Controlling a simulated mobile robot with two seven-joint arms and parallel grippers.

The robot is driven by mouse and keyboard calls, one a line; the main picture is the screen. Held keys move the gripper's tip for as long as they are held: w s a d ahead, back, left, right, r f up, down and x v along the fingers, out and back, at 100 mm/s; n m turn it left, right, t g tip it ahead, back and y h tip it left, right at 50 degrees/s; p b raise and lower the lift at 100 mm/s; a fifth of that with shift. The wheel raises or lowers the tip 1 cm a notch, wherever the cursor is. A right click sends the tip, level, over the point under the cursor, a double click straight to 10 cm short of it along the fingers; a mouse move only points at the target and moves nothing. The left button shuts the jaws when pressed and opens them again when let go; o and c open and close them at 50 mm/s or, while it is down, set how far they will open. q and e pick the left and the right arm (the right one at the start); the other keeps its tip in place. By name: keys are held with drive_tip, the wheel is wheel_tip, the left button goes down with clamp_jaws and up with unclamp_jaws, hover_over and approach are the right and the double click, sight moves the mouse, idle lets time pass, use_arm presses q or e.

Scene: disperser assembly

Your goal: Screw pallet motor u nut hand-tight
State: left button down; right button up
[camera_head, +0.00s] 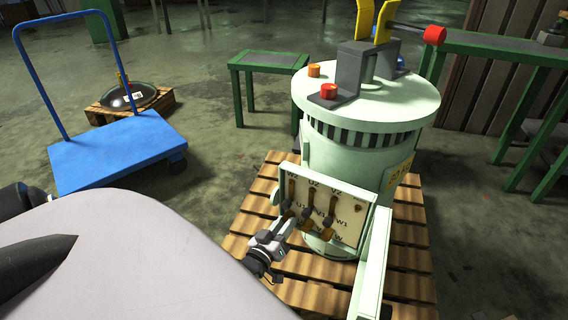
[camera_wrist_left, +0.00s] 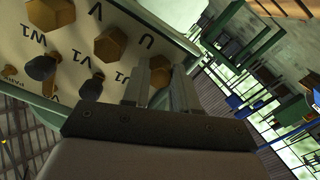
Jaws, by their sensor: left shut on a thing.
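The pallet motor (camera_head: 345,150) is a pale green upright drum with a terminal board (camera_head: 345,215) on its near side. The board carries brass-coloured nuts and dark terminal pieces with printed labels. My left gripper (camera_head: 290,226) is at the board's lower left. In the left wrist view the left gripper (camera_wrist_left: 160,88) has its two fingers on either side of a brass-coloured nut, the U nut (camera_wrist_left: 159,74), beside the letter U. It is shut on this nut, which the fingers partly hide. Other hex nuts (camera_wrist_left: 110,45) show on the board. My right gripper is not in view.
The motor stands on a wooden pallet (camera_head: 256,222). An open pale green cover (camera_head: 372,262) sticks out right of the board. A blue cart (camera_head: 115,150) stands at the left, a green table (camera_head: 268,62) behind and a green bench (camera_head: 500,48) at the right.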

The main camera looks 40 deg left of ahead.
use_arm(q)
drive_tip(key=shift+s+f+m, duration=0.1)
drive_tip(key=shift+m, duration=0.5)
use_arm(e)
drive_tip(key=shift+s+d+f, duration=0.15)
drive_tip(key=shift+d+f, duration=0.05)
use_arm(q)
drive_tip(key=c, duration=0.9)
unclamp_jaws()
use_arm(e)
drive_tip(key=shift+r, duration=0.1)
use_arm(q)
drive_tip(key=p+v, duration=0.2)
drive_tip(key=v, duration=0.5)
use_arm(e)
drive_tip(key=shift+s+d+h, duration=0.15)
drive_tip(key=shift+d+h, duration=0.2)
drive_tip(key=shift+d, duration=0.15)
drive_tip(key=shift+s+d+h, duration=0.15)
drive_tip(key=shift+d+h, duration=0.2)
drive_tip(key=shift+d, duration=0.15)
